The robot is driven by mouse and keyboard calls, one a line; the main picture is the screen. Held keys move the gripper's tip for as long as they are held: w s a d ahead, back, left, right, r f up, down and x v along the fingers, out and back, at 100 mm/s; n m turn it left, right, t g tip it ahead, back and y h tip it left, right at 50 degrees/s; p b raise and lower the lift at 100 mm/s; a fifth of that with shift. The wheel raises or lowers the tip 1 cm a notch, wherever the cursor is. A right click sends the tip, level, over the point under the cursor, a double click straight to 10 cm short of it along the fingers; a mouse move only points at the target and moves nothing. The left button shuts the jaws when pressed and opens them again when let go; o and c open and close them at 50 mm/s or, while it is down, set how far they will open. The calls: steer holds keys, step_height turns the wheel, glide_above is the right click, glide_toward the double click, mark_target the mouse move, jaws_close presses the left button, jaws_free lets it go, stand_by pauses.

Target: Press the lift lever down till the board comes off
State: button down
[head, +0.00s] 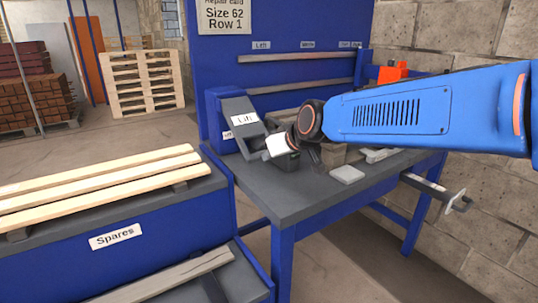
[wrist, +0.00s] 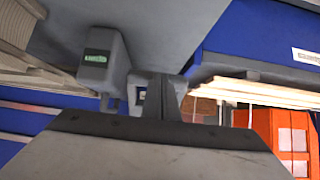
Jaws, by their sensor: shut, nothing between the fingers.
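The lift lever (head: 245,118) is a grey, sloping arm with a white label, beside a blue housing (head: 217,120) on the left of the bench. My gripper (head: 287,160) is shut and empty, low over the bench just right of the lever's lower end. I cannot tell whether it touches the lever. Weathered boards (head: 285,98) lie behind the lever, partly hidden by my arm; which one the lever bears on is unclear.
The workbench (head: 290,205) has free grey top at its front. A small pale block (head: 347,174) lies there. Left, the Spares unit (head: 115,235) holds pale planks (head: 95,180). A clamp handle (head: 458,201) sticks out at the right. A stone wall stands behind.

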steer(key=s+f+v, duration=0.1)
steer(key=v, duration=0.9)
steer(key=shift+d+f, duration=0.35)
steer(key=shift+f, duration=0.05)
steer(key=s+d+f+m+g+h, duration=0.2)
steer(key=s+d+f+m+h, duration=0.1)
steer(key=s+d+f, duration=0.6)
steer(key=s+d+f+m+g+h, duration=0.1)
steer(key=s+d+f+m+h, duration=0.1)
steer(key=s+d+f, duration=0.7)
steer(key=s+d+m, duration=0.1)
steer(key=s+d, duration=0.5)
steer(key=d, duration=0.1)
steer(key=shift+s+d+m+g+h, duration=0.15)
steer(key=shift+s+m+g+h, duration=0.05)
steer(key=shift+m+g+h, duration=0.2)
